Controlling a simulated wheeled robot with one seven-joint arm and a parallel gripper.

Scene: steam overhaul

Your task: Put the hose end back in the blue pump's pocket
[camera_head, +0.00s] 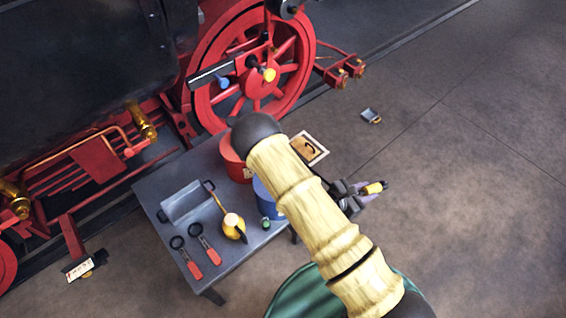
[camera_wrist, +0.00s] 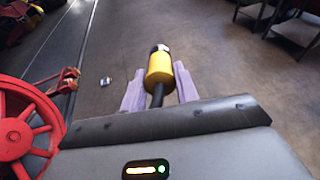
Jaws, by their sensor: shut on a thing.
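The yellow hose end (camera_head: 374,188) has a pale tip and a dark stem. In the wrist view the hose end (camera_wrist: 159,72) is between the two lilac fingers of my gripper (camera_wrist: 158,82), which is shut on it. In the head view my gripper (camera_head: 368,194) is out to the right of the grey table, above the floor. The blue pump (camera_head: 267,199) looks like a blue cylinder at the table's right side. My arm hides part of it, and I cannot make out its pocket. The wrist view does not show the pump.
The grey table (camera_head: 232,262) holds a red cylinder (camera_head: 234,160), a grey tray (camera_head: 187,202), a yellow oil can (camera_head: 233,227) and red-handled tools (camera_head: 205,246). A red locomotive wheel (camera_head: 228,102) stands behind. A small object (camera_head: 371,116) lies on the floor. The right floor is mostly clear.

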